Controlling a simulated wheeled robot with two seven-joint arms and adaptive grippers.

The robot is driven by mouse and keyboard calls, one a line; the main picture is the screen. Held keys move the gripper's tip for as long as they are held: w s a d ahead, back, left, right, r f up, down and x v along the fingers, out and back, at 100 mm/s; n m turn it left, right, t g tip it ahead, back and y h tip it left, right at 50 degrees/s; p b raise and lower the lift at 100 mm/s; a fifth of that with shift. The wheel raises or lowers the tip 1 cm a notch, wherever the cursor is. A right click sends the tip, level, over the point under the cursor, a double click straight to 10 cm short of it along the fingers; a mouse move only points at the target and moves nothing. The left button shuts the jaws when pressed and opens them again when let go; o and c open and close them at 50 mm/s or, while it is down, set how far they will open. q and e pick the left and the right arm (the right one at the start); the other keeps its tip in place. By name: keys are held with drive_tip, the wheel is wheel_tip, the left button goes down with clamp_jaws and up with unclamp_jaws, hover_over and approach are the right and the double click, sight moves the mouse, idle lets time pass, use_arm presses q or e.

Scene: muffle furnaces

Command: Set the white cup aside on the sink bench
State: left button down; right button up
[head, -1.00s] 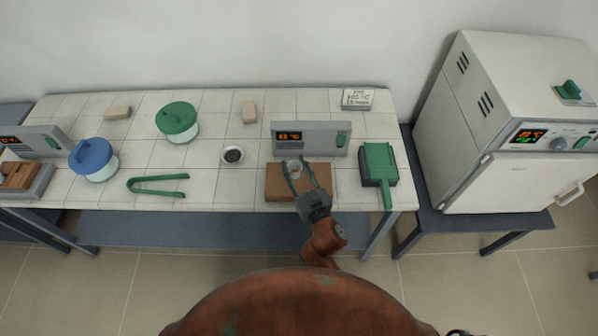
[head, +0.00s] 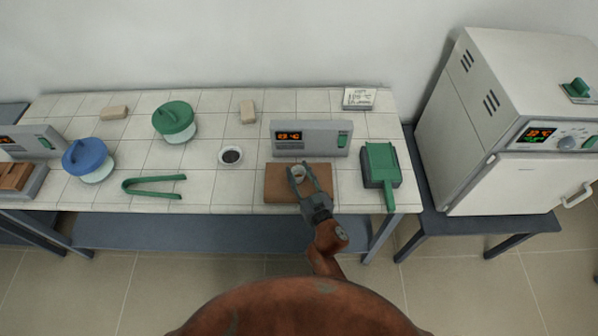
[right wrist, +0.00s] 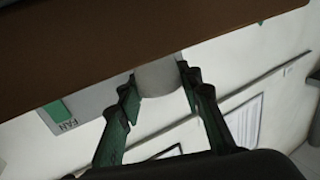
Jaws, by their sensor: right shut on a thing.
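The small white cup (head: 298,172) is at the brown board (head: 275,192) in front of the grey display unit, in the head view. My right gripper (head: 302,174) reaches in from the front with a finger on each side of the cup and is shut on it. In the right wrist view the cup (right wrist: 158,78) shows as a pale cylinder between the green fingertips (right wrist: 160,85), against the brown board's edge (right wrist: 110,45). I cannot tell whether the cup still touches the board. My left gripper is out of view. No sink shows.
The grey display unit (head: 310,139) stands close behind the cup, and a green-lidded box (head: 380,162) is to its right. A dish of dark grains (head: 231,156), green tongs (head: 153,187) and lidded jars are to the left. A white furnace (head: 515,120) stands at right.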

drive_tip(key=o, duration=1.2)
drive_tip(key=shift+c, duration=0.2)
